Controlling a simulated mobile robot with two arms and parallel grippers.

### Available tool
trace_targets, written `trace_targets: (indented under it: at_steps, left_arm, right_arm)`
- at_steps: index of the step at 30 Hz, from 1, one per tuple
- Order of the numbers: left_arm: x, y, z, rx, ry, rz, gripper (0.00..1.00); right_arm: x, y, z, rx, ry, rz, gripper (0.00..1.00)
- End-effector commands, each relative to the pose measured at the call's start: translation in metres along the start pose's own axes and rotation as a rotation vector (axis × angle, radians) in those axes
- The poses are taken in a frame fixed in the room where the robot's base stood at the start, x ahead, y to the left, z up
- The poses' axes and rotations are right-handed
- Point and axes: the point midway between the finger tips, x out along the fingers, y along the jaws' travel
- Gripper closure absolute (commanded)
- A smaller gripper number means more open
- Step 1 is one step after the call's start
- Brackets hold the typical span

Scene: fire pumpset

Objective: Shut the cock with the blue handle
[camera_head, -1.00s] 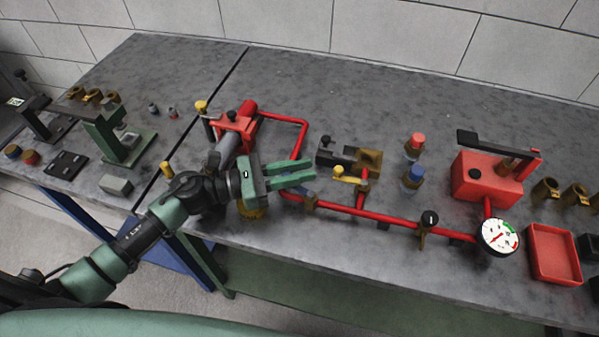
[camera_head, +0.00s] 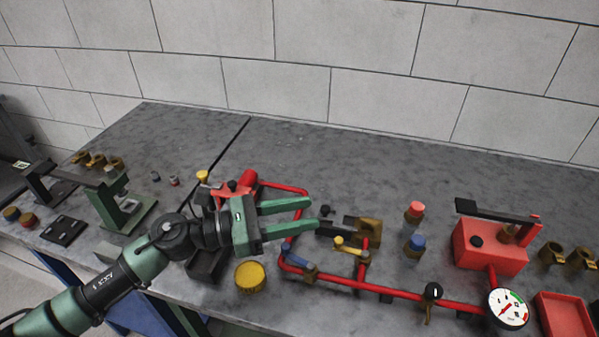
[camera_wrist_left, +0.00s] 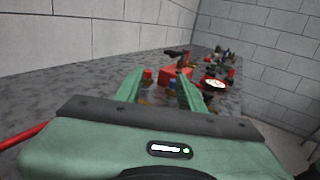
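The cock with the blue handle (camera_head: 288,251) sits on the red pipe loop, at its left front part, just below my left gripper in the head view. Its handle is small and partly dark, so its exact angle is hard to tell. My left gripper (camera_head: 313,215) is open and empty, with its two green fingers pointing right above the pipework. In the wrist view the left gripper (camera_wrist_left: 160,88) also has its fingers apart with nothing between them. The blue handle cannot be made out in the wrist view. My right gripper is not in view.
A cock with a yellow handle (camera_head: 347,245) and one with a black handle (camera_head: 433,291) sit on the same piping. A red pump box (camera_head: 487,248), a gauge (camera_head: 508,308) and a yellow cap (camera_head: 250,276) are near. The back of the bench (camera_head: 370,160) is clear.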

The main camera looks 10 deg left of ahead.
Motion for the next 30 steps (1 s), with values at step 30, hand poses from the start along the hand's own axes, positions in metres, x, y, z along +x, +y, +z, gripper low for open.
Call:
trace_targets:
  at_steps: [30]
  left_arm:
    - [-0.001,0.000,0.107,-0.025,0.001,0.000,0.91]
  right_arm:
    - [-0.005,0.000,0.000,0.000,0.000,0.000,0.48]
